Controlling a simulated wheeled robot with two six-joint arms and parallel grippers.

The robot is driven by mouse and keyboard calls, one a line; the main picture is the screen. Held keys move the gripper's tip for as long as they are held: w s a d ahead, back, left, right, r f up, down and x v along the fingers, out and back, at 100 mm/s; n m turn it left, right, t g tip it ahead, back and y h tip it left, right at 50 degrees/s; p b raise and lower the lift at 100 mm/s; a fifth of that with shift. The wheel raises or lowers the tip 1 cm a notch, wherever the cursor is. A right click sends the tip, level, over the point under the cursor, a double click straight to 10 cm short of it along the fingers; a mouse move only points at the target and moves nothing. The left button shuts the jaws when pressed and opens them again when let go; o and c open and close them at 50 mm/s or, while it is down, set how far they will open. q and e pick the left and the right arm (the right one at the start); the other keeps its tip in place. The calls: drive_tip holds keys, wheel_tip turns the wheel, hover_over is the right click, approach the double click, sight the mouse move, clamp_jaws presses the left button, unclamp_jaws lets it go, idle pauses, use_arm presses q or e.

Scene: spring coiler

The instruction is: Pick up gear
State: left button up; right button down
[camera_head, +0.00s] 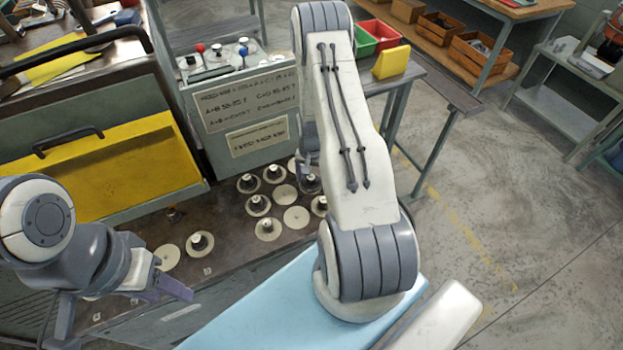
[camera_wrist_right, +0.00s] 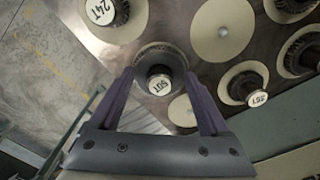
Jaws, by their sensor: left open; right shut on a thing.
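My right gripper (camera_wrist_right: 163,95) is shut on a dark gear (camera_wrist_right: 160,60) with a pale round label that seems to read 50T. The fingers lie on both sides of it in the right wrist view. In the head view my right arm partly hides this gear (camera_head: 312,184) and the right gripper (camera_head: 306,170). Whether the gear is lifted off its pale disc is unclear. Several other gears stand on pale discs, such as one labelled 24T (camera_wrist_right: 100,12) and another (camera_wrist_right: 245,88) beside the held one. My left gripper (camera_head: 125,315) is open and empty at the lower left, near a single gear (camera_head: 200,243).
A grey panel with printed text (camera_head: 245,115) stands behind the gears. Bare pale discs (camera_head: 296,217) lie among the gears. Red and green bins (camera_head: 380,35) and a yellow block (camera_head: 391,62) sit beyond my right arm.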

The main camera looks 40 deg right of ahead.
drive_tip(key=r+b, duration=0.1)
drive_tip(key=r, duration=0.1)
drive_tip(key=r+b, duration=0.1)
drive_tip(key=r, duration=0.1)
drive_tip(key=shift+s+d, duration=0.15)
drive_tip(key=shift+s, duration=0.25)
drive_tip(key=s+d+r+b, duration=0.1)
drive_tip(key=s+r+b, duration=0.2)
drive_tip(key=s+r, duration=0.3)
drive_tip(key=shift+s+d+r, duration=0.3)
drive_tip(key=shift+s+d, duration=0.1)
drive_tip(key=shift+s, duration=1.95)
